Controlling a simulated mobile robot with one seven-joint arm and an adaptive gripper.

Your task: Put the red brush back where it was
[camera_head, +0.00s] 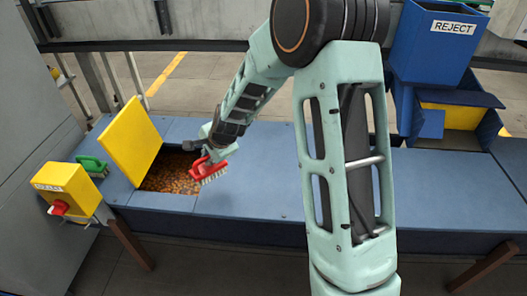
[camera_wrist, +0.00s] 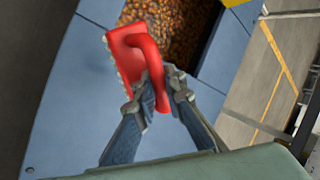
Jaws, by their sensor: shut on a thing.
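The red brush (camera_head: 208,169) has a red handle and pale bristles. My gripper (camera_head: 197,150) is shut on its handle and holds it over the right part of the open bin in the blue table. In the wrist view the red brush (camera_wrist: 133,52) is between the fingers of my gripper (camera_wrist: 162,92), with its bristle side to the left. The bin holds many small amber-brown pieces (camera_head: 168,175). I cannot tell from the pictures where the brush was before.
A yellow lid (camera_head: 132,140) stands open at the bin's left. A green brush (camera_head: 92,165) and a yellow box (camera_head: 70,188) with a red knob are at the table's left end. A blue REJECT bin (camera_head: 432,50) stands at the right. The blue tabletop (camera_head: 255,205) right of the bin is clear.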

